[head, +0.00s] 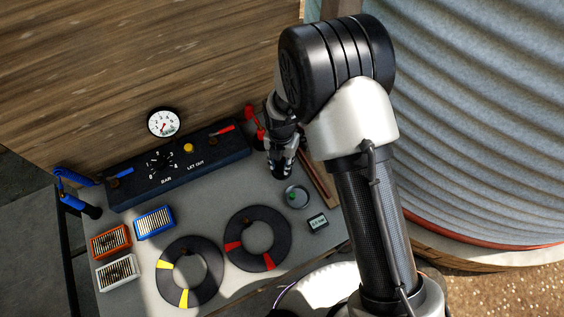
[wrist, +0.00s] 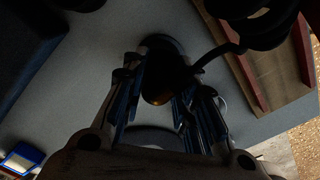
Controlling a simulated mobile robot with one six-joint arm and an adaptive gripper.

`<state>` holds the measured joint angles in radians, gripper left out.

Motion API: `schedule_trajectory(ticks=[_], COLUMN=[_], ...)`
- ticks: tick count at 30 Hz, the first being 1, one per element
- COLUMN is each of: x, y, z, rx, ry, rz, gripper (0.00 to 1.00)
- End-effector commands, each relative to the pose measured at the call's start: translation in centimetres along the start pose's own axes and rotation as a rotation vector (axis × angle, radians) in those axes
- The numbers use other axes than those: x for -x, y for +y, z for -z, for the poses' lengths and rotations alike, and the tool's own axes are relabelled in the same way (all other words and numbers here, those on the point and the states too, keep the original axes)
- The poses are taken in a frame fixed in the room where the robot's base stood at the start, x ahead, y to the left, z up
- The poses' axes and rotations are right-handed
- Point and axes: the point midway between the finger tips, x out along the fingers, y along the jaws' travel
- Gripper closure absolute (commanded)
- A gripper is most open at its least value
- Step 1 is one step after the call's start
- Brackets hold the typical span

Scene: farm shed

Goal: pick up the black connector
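My gripper (head: 282,168) points down over the back right of the grey table in the head view. In the wrist view my gripper (wrist: 159,88) has its two fingers apart, one on each side of a dark round-ended piece (wrist: 157,95) with a brownish face. This looks like the black connector, with a black cable leading off to the upper right. The shade is deep, and I cannot tell whether the fingers touch it. In the head view the arm and fingers hide most of this spot.
Two black rings (head: 205,281), (head: 277,256), a small round dish (head: 296,196) and striped blocks (head: 154,223) lie in front. A wooden tray (wrist: 262,62) is close right.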

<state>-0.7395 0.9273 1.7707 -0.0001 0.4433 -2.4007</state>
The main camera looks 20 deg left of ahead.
Motion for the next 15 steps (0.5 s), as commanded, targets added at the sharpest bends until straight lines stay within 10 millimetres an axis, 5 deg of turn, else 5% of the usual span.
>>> schedule_trajectory(ticks=[10, 15], x=[0.0, 0.01], y=[-0.01, 0.0], z=[0.01, 0.0], rx=[0.0, 0.0], ry=[0.0, 0.0], rz=[0.0, 0.0], gripper=[1.0, 1.0])
